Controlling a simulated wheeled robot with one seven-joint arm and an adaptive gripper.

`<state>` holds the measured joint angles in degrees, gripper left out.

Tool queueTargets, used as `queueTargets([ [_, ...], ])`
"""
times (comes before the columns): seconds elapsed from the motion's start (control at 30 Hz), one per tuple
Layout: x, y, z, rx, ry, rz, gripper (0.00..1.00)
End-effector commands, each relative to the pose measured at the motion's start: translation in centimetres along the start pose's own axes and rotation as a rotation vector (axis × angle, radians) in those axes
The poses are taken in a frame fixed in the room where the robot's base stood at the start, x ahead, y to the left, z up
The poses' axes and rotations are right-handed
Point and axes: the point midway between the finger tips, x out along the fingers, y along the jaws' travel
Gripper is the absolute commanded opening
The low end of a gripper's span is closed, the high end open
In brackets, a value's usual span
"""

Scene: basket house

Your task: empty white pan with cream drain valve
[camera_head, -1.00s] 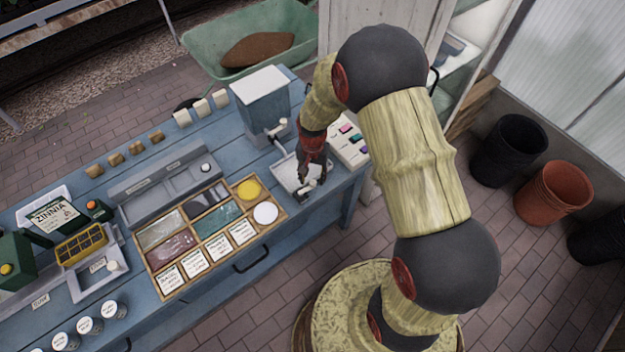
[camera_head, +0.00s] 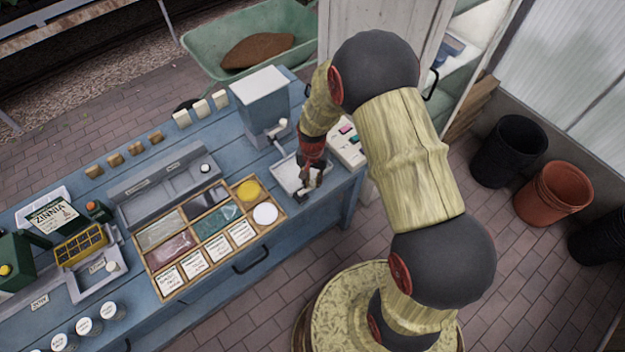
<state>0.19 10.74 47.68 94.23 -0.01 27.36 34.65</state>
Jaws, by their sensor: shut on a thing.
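The white pan (camera_head: 283,172) sits near the right end of the blue bench, below the spout of the grey-blue box. A small dark fitting (camera_head: 301,196) is at its front edge. The cream drain valve is not clearly seen; my gripper covers much of that part. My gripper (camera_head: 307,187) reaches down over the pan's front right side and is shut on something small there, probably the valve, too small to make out.
The grey-blue box (camera_head: 262,98) with a spout stands behind the pan. A white tray with coloured pieces (camera_head: 350,150) lies just right of the pan. A wooden divided tray (camera_head: 212,232) is to the left. Black and terracotta pots (camera_head: 553,192) stand on the floor at right.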

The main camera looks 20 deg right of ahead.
Motion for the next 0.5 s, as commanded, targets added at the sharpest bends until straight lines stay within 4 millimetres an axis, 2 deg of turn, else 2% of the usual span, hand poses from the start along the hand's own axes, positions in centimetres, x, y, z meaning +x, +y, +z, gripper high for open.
queueTargets([
  [0.2,-0.01,-0.02,-0.01,0.0,0.0,0.0,0.0],
  [0.37,-0.01,-0.04,-0.02,-0.004,0.0,0.0,0.0],
  [0.5,-0.01,-0.32,-0.28,-0.075,0.001,0.0,0.0],
])
